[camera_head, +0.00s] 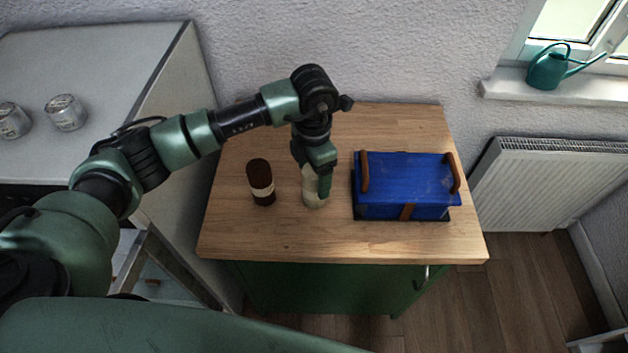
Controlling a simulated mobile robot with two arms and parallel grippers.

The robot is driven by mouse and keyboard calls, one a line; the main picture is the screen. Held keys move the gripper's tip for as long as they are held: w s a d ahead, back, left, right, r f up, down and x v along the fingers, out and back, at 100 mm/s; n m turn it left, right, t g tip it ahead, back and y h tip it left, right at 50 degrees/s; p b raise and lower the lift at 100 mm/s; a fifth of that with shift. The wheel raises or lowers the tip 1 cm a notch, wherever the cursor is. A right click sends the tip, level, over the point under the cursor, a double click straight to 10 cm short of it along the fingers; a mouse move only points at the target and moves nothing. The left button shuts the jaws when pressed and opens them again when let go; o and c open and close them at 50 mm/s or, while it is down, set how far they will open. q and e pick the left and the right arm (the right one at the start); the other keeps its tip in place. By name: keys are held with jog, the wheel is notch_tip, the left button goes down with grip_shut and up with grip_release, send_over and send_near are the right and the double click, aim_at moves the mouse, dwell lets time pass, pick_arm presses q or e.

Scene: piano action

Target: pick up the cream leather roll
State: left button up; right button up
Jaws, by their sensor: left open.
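The cream leather roll (309,192) stands upright on the wooden top (290,241) of a green cabinet. My left gripper (321,188) comes down from above and is right at the roll, hiding part of its upper side. The gripper is open, with one green finger in front of the roll; the other finger is hard to make out. I cannot tell whether a finger touches the roll. My right gripper is not in view.
A dark brown roll with a cream band (261,183) stands to the left of the cream roll. A blue box (405,181) with brown handles stands to the right. Two small jars (66,112) are on the grey surface at left. The front of the wooden top is clear.

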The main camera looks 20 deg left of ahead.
aim_at(311, 200)
pick_arm(q)
jog(key=shift+w+f+p, duration=0.2)
jog(key=shift+f+p, duration=0.1)
jog(key=shift+f, duration=1.2)
jog(key=shift+r, duration=0.1)
jog(key=c, duration=1.5)
jog(key=shift+c, duration=0.2)
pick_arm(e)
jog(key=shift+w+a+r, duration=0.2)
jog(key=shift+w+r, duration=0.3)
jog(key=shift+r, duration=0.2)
